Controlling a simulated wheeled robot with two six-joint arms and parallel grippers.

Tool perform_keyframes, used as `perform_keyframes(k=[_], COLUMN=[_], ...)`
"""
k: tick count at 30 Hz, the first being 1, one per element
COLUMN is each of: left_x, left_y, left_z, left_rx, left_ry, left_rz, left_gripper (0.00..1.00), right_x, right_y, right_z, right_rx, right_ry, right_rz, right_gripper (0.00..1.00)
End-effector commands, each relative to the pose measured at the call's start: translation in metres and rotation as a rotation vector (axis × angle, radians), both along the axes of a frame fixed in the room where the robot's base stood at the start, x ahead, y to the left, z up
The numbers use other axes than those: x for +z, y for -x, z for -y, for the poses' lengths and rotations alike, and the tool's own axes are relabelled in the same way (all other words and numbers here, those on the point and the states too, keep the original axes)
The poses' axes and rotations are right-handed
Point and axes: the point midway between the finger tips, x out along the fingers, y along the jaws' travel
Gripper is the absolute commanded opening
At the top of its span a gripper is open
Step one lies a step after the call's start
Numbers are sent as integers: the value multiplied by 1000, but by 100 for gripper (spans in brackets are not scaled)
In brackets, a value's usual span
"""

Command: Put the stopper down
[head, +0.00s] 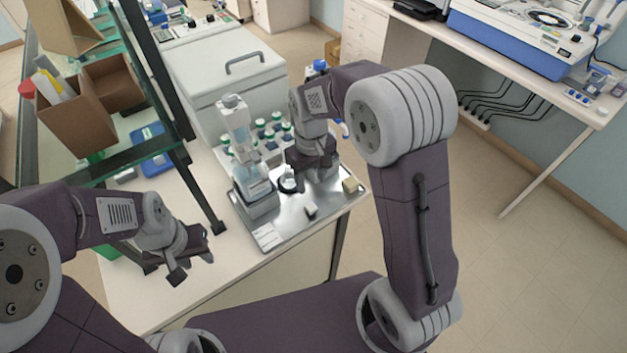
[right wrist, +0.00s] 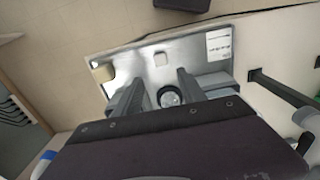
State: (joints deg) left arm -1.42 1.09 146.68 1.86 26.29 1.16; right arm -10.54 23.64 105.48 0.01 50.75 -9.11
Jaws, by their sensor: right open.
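In the right wrist view my right gripper (right wrist: 153,95) is open, its two fingers standing apart over the metal tray (right wrist: 130,60). A small round pale piece with a dark rim (right wrist: 169,97), perhaps the stopper, sits between the fingers, with no clear contact. In the head view a small dark-ringed piece with a pale top (head: 288,182) stands on the tray beside my right gripper (head: 312,168); it seems to be the same thing. I cannot tell surely which piece is the stopper. My left gripper (head: 192,268) hangs empty over the table's near left part, fingers apart.
A tall clear-and-white apparatus (head: 240,145) stands on the tray's left side, with several green-capped bottles (head: 272,135) behind. A beige block (head: 350,185) and a small grey block (head: 311,209) lie on the tray. A glass shelf (head: 130,150) rises at left.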

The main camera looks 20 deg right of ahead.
Motion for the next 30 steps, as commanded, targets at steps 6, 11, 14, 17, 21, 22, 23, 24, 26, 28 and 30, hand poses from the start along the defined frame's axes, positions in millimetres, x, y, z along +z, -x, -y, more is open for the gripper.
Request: perform_keyframes(k=[6,11,14,17,21,22,23,24,26,28,30], left_x=[0,0,0,0,0,0,0,0,0,0,0], left_y=[0,0,0,0,0,0,0,0,0,0,0], left_z=[0,0,0,0,0,0,0,0,0,0,0], left_rx=[0,0,0,0,0,0,0,0,0,0,0], left_ry=[0,0,0,0,0,0,0,0,0,0,0], left_rz=[0,0,0,0,0,0,0,0,0,0,0], left_gripper=[36,36,36,36,36,36,36,36,36,36,36], right_x=[-10,-21,-24,-24,-24,-24,-24,-24,-24,-24,-24], right_y=[71,119,129,130,130,130,130,130,130,129,129], right_z=[38,55,57,57,57,57,57,57,57,57,57], right_rx=[-208,-342,-368,-369,-368,-368,-368,-367,-367,-367,-367], right_ry=[-23,-34,-37,-36,-36,-36,-36,-36,-36,-36,-36], right_rz=[54,93,101,100,99,99,98,98,98,98,98], right_gripper=[48,48,48,48,48,48,48,48,48,48,48])
